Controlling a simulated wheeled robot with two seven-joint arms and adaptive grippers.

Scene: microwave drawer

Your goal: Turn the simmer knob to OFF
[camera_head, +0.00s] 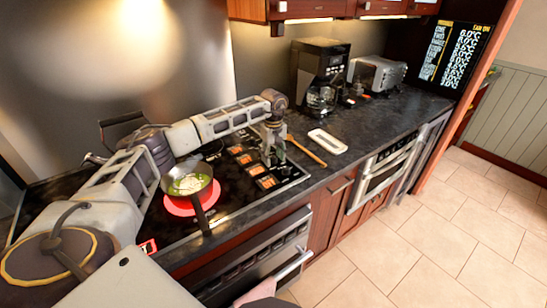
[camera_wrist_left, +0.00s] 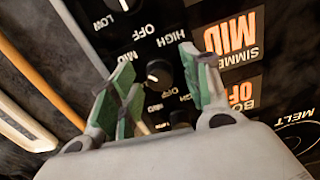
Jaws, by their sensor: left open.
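In the left wrist view, a black knob (camera_wrist_left: 158,73) with a white mark sits on the black panel between my open left gripper's green fingers (camera_wrist_left: 157,68). The fingers are apart on either side of it; contact cannot be told. The simmer display (camera_wrist_left: 238,42) beside it reads MID in orange. Labels OFF, HIGH, MID and LOW surround the knobs. In the head view, my left gripper (camera_head: 273,150) points down over the right end of the cooktop panel (camera_head: 285,180). Its knobs are largely hidden there. My right gripper is not in view.
A frying pan (camera_head: 188,179) with food sits on a red glowing burner (camera_head: 180,207). A wooden spoon (camera_head: 308,152) and white dish (camera_head: 327,141) lie right of the gripper. A coffee maker (camera_head: 320,75) and toaster (camera_head: 377,74) stand at the back.

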